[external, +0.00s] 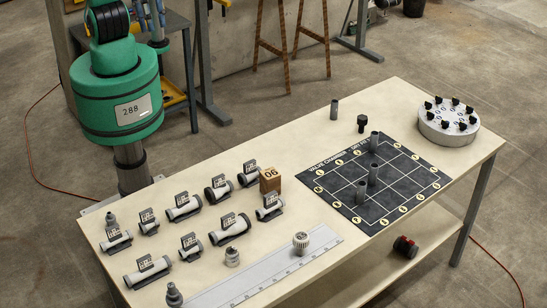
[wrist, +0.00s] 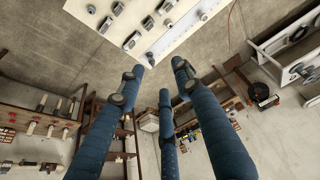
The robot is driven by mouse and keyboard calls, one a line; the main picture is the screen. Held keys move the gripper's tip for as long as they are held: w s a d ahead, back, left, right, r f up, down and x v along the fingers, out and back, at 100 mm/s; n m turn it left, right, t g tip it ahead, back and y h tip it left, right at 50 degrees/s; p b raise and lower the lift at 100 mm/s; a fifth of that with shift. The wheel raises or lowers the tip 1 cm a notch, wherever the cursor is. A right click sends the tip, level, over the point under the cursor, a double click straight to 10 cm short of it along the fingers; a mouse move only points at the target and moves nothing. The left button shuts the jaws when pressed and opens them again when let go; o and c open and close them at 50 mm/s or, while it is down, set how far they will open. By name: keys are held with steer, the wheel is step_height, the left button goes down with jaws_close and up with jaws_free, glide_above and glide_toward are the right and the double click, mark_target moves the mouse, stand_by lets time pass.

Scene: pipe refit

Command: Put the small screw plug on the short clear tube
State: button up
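Several clear or whitish tubes with dark ends and upright printed tags lie on the left half of the table, among them a tube (external: 148,227) at the left, a tube (external: 249,179) further back and a longer tube (external: 147,271) at the front. I cannot tell which is the short clear one. Small plug-like parts stand apart from them: a ribbed pale cap (external: 301,242), a small pale fitting (external: 232,257), a dark grey fitting (external: 174,295). Which is the small screw plug is unclear. My gripper (wrist: 158,78) has its blue fingers spread, empty, away from the table.
A dark grid mat (external: 410,181) with upright grey cylinders lies right of centre. A round pale holder (external: 446,130) with black knobs stands at the far right. A wooden block marked 06 (external: 270,180) and a long grey ruler strip (external: 262,272) are on the table (external: 250,150).

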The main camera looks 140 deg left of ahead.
steer(key=s+a+f, duration=0.1)
steer(key=s, duration=0.7)
steer(key=s+a+t, duration=0.1)
steer(key=s+a, duration=0.1)
steer(key=s, duration=0.6)
steer(key=shift+s+a+f, duration=0.3)
steer(key=shift+f, duration=0.1)
steer(key=shift+f, duration=0.1)
step_height(320, 180, down, 16)
steer(key=b, duration=1.6)
